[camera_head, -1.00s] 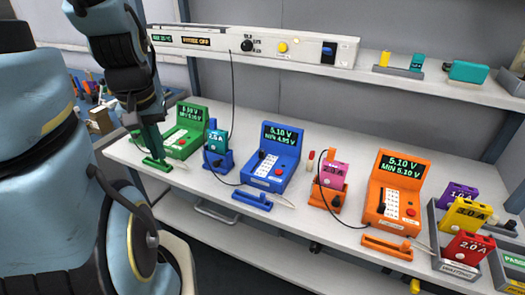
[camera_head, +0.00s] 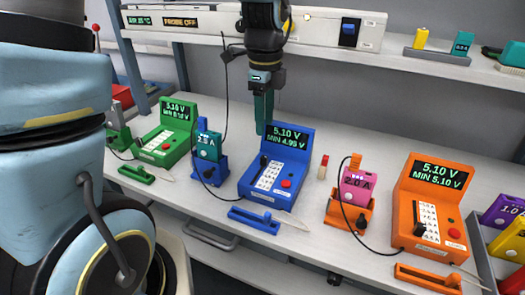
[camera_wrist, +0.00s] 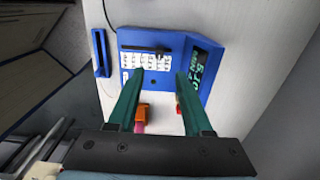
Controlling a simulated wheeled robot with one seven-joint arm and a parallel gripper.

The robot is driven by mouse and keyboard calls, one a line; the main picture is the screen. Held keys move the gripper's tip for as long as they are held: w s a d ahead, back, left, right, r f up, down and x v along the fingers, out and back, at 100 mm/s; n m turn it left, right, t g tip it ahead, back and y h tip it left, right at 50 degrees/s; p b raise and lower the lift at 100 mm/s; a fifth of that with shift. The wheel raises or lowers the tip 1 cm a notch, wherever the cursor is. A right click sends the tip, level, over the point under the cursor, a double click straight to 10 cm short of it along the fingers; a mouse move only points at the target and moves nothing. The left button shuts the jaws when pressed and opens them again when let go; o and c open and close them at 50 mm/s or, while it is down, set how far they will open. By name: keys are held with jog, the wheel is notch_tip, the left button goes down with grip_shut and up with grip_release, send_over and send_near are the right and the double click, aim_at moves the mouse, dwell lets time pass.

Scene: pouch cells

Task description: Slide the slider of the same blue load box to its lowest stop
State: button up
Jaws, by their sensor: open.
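The blue load box (camera_head: 275,165) stands mid-bench, its screen reading 5.10 V and MIN 4.95 V. On its sloped face are a white scale panel (camera_head: 268,176), a red button (camera_head: 286,183) and a dark slider (camera_head: 263,160) near the panel's upper left. My gripper (camera_head: 264,128) is open and empty, pointing down above the back of the blue box. In the wrist view its two green fingers (camera_wrist: 160,78) are apart, with no contact with the slider visible.
A blue cell holder (camera_head: 210,168) with a teal cell stands left of the box. A blue bar (camera_head: 254,219) lies in front. A pink cell (camera_head: 356,185) and the orange load box (camera_head: 430,210) stand right. The green load box (camera_head: 170,140) is left. A shelf (camera_head: 330,30) runs above.

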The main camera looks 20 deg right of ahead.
aim_at(264, 157)
notch_tip(264, 157, down, 10)
jog(key=shift+a+f+p, duration=0.1)
jog(key=shift+p, duration=0.55)
grip_shut()
dwell(1.2)
